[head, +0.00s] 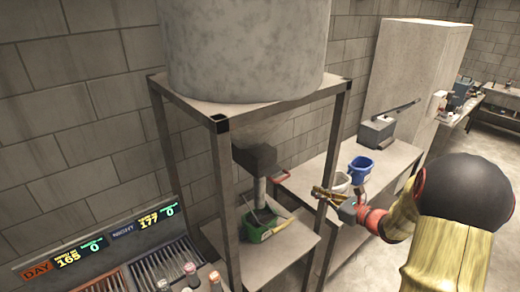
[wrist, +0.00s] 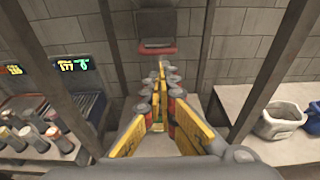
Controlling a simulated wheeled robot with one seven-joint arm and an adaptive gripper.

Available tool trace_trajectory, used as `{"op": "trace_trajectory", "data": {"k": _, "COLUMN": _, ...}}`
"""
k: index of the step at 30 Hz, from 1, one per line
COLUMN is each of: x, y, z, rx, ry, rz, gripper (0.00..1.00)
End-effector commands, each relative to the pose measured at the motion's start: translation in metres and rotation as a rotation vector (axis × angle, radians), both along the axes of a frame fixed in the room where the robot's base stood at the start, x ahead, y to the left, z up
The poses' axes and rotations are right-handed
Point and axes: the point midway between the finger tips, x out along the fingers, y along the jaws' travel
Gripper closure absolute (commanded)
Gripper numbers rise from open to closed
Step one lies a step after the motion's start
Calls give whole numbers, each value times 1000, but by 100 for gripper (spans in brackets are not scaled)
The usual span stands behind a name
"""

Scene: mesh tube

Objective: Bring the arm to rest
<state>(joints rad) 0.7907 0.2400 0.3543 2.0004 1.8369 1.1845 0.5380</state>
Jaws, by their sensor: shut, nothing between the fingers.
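My gripper (head: 322,192) shows in the head view at the right front post of the metal stand, with my arm reaching in from the right. In the wrist view my gripper (wrist: 160,68) has its yellow fingers drawn together at the tips, with nothing between them. The tips point toward the stand's dark outlet box (wrist: 158,22) and its red handle (wrist: 157,50). The exact gap between tips and handle cannot be told.
The metal stand (head: 220,170) carries a large grey drum (head: 245,45). A green container (head: 262,232) sits on its lower shelf under the outlet. White (head: 338,184) and blue (head: 361,167) buckets stand on the bench at right. A counter display (head: 95,245) is at left.

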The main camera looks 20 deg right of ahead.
Motion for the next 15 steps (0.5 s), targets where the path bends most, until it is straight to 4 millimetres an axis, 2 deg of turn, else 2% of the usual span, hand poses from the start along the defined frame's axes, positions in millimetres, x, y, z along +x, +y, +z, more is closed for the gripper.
{"op": "trace_trajectory", "data": {"k": 5, "x": 0, "y": 0, "z": -2, "rx": -42, "ry": -6, "rz": 8, "gripper": 100}}
{"op": "trace_trajectory", "data": {"k": 8, "x": -13, "y": 16, "z": -23, "rx": -133, "ry": 31, "rz": 93, "gripper": 100}}
{"op": "trace_trajectory", "data": {"k": 11, "x": -40, "y": 44, "z": -51, "rx": -243, "ry": 85, "rz": 233, "gripper": 100}}
{"op": "trace_trajectory", "data": {"k": 15, "x": -91, "y": 88, "z": -70, "rx": -473, "ry": 123, "rz": 495, "gripper": 100}}
